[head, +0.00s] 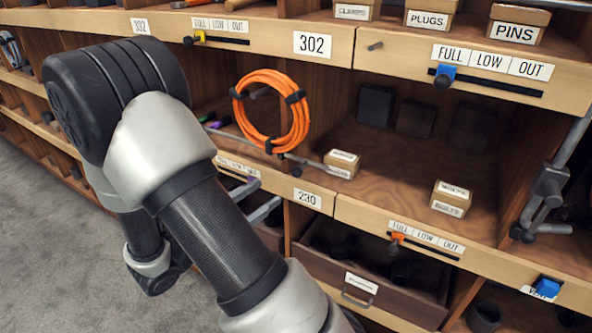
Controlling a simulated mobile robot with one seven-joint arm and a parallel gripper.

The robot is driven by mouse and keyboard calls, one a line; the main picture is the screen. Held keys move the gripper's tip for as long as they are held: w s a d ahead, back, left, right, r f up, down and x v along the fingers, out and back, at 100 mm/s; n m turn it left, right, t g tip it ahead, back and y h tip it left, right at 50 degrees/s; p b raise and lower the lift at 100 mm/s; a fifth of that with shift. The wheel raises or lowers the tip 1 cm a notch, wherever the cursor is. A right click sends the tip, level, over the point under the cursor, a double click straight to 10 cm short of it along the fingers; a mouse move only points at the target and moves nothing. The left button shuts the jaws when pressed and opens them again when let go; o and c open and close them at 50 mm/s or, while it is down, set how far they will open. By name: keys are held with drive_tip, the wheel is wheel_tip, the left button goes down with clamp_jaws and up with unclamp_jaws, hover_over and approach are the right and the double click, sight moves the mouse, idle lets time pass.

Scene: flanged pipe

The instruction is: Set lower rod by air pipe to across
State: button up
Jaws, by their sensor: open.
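A grey pipe (570,145) stands at the right edge, in front of the shelf opening, and runs out of the picture. A dark grey clamp-like fitting (550,183) sits on it. Below that, a short grey rod (548,229) with a black end lies roughly level. I cannot tell surely that this is the task's rod, and no air label is readable. Two grey prongs, which look like the fingers of my gripper (254,200), show apart and empty behind my forearm, left of centre and far from the pipe. The rest of the gripper is hidden.
An orange hose coil (272,112) hangs mid-shelf above a thin rod (312,162). Small boxes (342,163) and (451,198) stand on the lower shelf. Blue (445,75) and orange (397,238) sliders sit on shelf edges. A drawer (355,282) is below; grey floor is left.

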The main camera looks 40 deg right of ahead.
sight(293, 174)
drive_tip(key=d, duration=0.4)
drive_tip(key=w+d, duration=0.1)
drive_tip(key=d, duration=0.3)
drive_tip(key=w+d+p, duration=0.1)
drive_tip(key=d, duration=0.3)
drive_tip(key=shift+w+d, duration=0.25)
clamp_jaws()
